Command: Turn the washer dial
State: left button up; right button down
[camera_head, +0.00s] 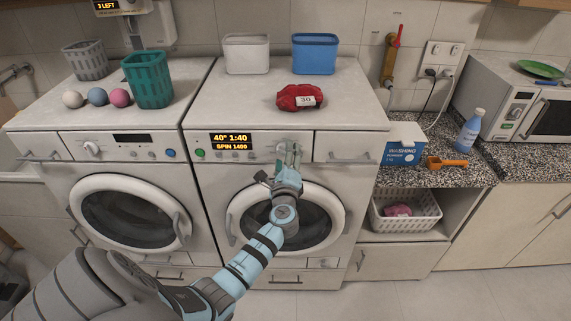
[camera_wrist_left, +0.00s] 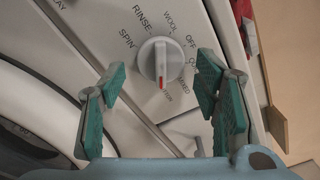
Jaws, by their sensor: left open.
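The washer dial (camera_wrist_left: 160,62) is a pale round knob with a raised grip bar. Its red mark points down and slightly right in the left wrist view, with RINSE, SPIN, WOOL and OFF printed around it. My right gripper is not in view.
The washer display (camera_head: 231,142) reads 40° 1:40, SPIN 1400. A red cloth bundle tagged 30 (camera_head: 300,97), a white bin (camera_head: 246,54) and a blue bin (camera_head: 314,54) stand on top. A second washer (camera_head: 120,145) is at left. A basket (camera_head: 405,211) is at right.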

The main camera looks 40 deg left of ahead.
pick_arm(q)
jog(key=v, duration=1.1)
jog(key=shift+s+d, duration=0.2)
